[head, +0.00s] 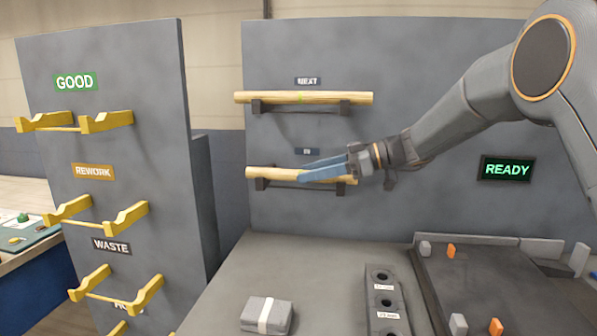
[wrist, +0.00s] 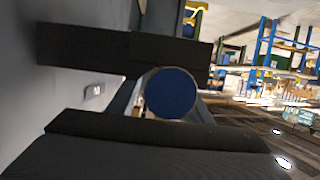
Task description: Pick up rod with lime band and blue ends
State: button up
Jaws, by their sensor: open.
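A pale wooden rod (head: 265,172) lies level in the lower holder on the grey panel, under a small sign. In the wrist view a round blue rod end (wrist: 171,93) faces the camera between two dark bars. My gripper (head: 300,171) is open at this lower rod, its blue-grey fingers reaching left along it and covering part of it. I cannot tell whether they touch it. A second wooden rod (head: 265,97) with a lime band rests in the upper holder under the NEXT sign; its end colours are unclear.
A grey rack (head: 150,150) at the left has empty yellow holders (head: 107,121) labelled GOOD, REWORK and WASTE. On the grey bench below lie a grey block with a white strip (head: 266,315) and a block with holes (head: 383,290). A READY display (head: 506,169) hangs at right.

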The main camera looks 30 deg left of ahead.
jog(key=shift+a, duration=0.15)
jog(key=shift+c, duration=0.4)
grip_shut()
jog(key=shift+r, duration=0.1)
jog(key=shift+r, duration=0.2)
jog(key=r+b, duration=0.2)
jog(key=shift+w+d+r, duration=0.1)
jog(key=shift+d+r, duration=0.1)
jog(key=shift+r, duration=0.2)
jog(key=w+d+b, duration=0.4)
jog(key=d+b, duration=0.1)
jog(key=d, duration=1)
jog(key=w+d+b, duration=0.5)
jog(key=d, duration=1)
jog(key=shift+w, duration=0.2)
jog(key=shift+d, duration=0.1)
